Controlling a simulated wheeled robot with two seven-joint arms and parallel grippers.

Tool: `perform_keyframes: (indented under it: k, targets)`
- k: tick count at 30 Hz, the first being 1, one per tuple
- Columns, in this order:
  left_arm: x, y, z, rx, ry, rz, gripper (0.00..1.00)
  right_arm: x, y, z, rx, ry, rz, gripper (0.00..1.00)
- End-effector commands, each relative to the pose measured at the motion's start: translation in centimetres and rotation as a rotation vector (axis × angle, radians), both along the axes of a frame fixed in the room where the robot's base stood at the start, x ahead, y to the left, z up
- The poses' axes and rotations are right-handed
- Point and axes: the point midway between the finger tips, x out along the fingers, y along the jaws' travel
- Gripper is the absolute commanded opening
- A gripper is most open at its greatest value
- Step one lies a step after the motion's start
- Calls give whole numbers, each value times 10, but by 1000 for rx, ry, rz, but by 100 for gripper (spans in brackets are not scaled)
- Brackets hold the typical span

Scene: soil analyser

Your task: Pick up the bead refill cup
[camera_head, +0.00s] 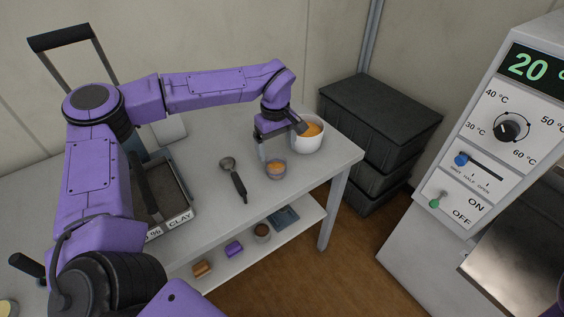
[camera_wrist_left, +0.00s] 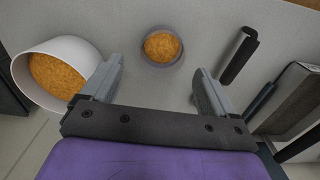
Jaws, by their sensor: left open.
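The bead refill cup (camera_head: 276,170) is a small, see-through grey cup with orange beads in it. It stands upright near the front edge of the table, and it also shows in the left wrist view (camera_wrist_left: 162,47), just ahead of the fingertips and roughly centred between them. My left gripper (camera_head: 281,134) is open and empty above and behind the cup, beside the white bowl; its two fingers (camera_wrist_left: 159,75) are spread apart in the left wrist view and the cup is not between them. My right gripper is not in view.
A larger white bowl (camera_head: 309,144) of orange beads stands close beside the left gripper, at the wrist view's left (camera_wrist_left: 56,75). A dark-handled scoop (camera_head: 239,186) lies left of the cup. A tray labelled clay (camera_head: 178,221) is farther left. Dark crates (camera_head: 382,118) stand beyond the table (camera_head: 217,237).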

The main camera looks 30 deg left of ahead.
Motion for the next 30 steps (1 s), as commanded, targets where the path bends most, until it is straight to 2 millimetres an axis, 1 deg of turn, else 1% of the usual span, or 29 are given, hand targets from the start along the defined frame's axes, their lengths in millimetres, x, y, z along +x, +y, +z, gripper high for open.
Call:
perform_keyframes:
  k: [1,3,8,11,13,16,22,23,24,26,27,28,30]
  targets:
    - [-1,1,-9,0,2,2,88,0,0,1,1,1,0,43]
    - [0,1,-20,0,1,1,88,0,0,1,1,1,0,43]
    - [-1,0,-39,1,4,1,88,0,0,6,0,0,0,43]
    - [-2,-2,-58,1,4,0,88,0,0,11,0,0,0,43]
    - [-1,-3,-70,1,3,0,88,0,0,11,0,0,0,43]
    - [-1,-3,-78,1,0,1,88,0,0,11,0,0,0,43]
    - [0,-3,-79,1,-3,1,88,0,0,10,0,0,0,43]
    - [0,-3,-79,1,-3,1,78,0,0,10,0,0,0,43]
    - [0,-3,-79,1,-3,1,66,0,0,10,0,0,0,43]
    - [0,-3,-79,1,-2,1,46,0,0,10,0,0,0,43]
    - [0,-3,-79,1,-2,1,33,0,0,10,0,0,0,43]
    - [0,-3,-79,1,-2,1,31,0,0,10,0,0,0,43]
    - [0,-3,-79,1,-3,1,31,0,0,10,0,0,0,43]
